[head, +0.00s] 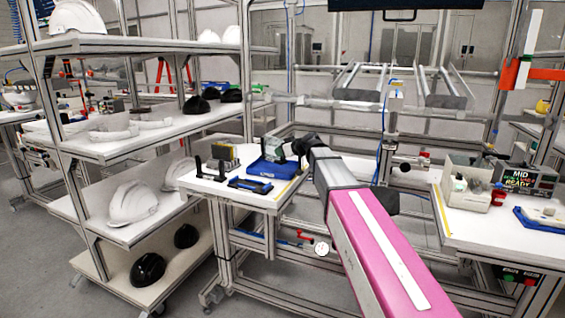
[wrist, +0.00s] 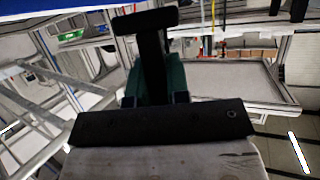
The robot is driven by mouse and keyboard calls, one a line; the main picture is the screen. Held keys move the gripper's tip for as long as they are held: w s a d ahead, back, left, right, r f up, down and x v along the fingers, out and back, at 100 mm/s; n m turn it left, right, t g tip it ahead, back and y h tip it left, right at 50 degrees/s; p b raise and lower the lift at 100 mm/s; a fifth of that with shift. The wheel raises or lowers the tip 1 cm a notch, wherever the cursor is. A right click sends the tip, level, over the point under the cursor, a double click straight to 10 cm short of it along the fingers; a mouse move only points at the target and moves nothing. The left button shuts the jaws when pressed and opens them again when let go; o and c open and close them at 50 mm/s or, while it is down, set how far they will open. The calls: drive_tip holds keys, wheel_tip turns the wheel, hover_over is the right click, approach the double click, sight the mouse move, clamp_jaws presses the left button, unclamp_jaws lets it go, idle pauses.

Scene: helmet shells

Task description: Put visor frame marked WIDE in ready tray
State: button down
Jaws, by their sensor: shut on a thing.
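My gripper (wrist: 156,72) is shut on a black T-shaped piece (wrist: 146,22), which stands between dark green fingers in the wrist view; no marking on it can be read. In the head view my gripper (head: 292,148) is small and dark, above the back of the left bench, by a blue tray (head: 262,170). Its fingertips are hard to make out there. Dark upright pieces (head: 198,167) stand at that bench's left, and a blue-and-black piece (head: 250,185) lies at its front.
A grey bin (head: 468,188) with small items stands on the right bench (head: 470,230). Shelves with white and black helmet shells (head: 132,203) fill the left. A gap with rails separates the two benches. My pink and grey arm spans the middle.

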sight(285, 160)
drive_tip(key=shift+w+d+f, duration=0.1)
drive_tip(key=shift+d+f, duration=0.2)
drive_tip(key=shift+f, duration=1.85)
drive_tip(key=shift+f, duration=0.1)
drive_tip(key=c, duration=1.1)
unclamp_jaws()
drive_tip(key=v, duration=1.2)
